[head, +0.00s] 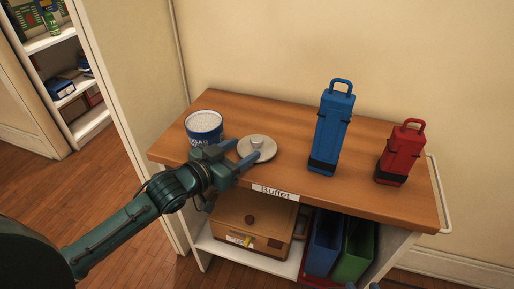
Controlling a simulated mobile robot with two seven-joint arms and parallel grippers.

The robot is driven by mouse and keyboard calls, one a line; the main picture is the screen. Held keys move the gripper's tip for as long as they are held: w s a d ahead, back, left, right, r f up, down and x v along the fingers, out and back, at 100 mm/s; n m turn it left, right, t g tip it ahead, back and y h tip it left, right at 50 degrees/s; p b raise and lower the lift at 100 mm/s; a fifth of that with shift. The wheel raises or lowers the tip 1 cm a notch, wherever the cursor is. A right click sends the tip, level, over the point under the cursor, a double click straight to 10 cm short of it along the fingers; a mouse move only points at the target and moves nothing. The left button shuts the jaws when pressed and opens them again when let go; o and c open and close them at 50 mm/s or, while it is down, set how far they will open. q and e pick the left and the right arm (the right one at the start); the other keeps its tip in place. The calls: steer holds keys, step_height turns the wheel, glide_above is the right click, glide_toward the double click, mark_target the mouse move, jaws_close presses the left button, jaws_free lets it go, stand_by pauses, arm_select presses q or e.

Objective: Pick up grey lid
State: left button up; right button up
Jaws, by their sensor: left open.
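The grey lid (264,154) is a round disc with a small knob on top. It lies flat on the wooden top of the cart, right of a blue and white tub (205,131). My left gripper (243,154) reaches in from the left and is open, with its fingers at the left and front edge of the lid. I cannot tell whether they touch it. Small tips at the bottom edge look like part of my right gripper (361,286); the rest of it is out of frame.
A blue case (332,128) and a red case (400,153) stand upright to the right on the cart top (290,115). A "Buffet" label (275,192) is on the front edge. Below are a brown box (250,222) and blue and green bins (355,255). A wall is behind.

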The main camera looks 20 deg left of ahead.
mark_target(252, 144)
arm_select(q)
steer(key=shift+x, duration=3.15)
jaws_close()
